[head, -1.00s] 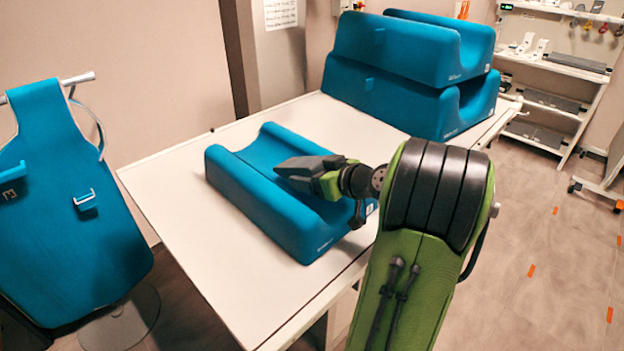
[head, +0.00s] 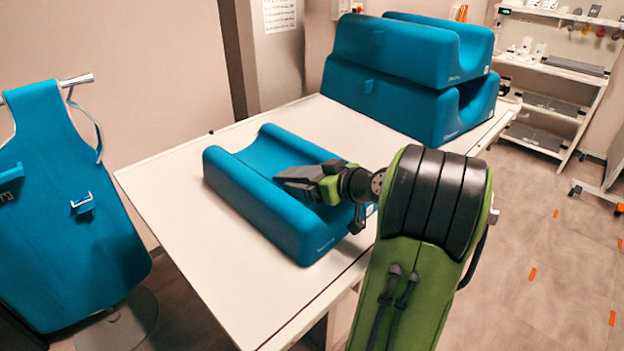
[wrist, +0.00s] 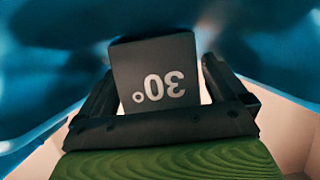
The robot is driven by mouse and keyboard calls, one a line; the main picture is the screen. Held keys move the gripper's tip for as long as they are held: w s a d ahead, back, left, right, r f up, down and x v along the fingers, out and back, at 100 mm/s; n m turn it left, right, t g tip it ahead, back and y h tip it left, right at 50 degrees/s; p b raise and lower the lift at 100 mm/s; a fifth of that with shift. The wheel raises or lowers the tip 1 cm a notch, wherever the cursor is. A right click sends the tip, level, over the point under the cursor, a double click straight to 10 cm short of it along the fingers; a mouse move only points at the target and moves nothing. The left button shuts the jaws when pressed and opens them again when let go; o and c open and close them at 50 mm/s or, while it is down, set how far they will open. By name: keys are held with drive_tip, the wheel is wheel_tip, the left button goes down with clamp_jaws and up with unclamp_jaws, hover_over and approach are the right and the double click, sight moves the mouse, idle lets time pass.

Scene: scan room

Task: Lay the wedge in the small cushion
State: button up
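The dark grey wedge (wrist: 155,65), marked "30°", sits between the fingers of my gripper (wrist: 160,95) in the wrist view. My gripper looks shut on it, though the finger contact is hard to see. In the head view the wedge (head: 296,181) is over the hollow of the small blue cushion (head: 240,195), with my gripper (head: 310,184) reaching in from the right. The cushion lies on the white table. Whether the wedge's underside touches the hollow is hidden.
Two larger blue cushions (head: 400,85) are stacked at the table's far end. The white table (head: 190,240) is bare around the small cushion.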

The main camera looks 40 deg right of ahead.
drive_tip(key=shift+r+p, duration=0.4)
drive_tip(key=shift+p, duration=0.1)
drive_tip(key=shift+r+p, duration=0.55)
drive_tip(key=shift+p, duration=0.15)
drive_tip(key=p+v, duration=0.1)
drive_tip(key=v, duration=1)
drive_tip(key=shift+s, duration=0.45)
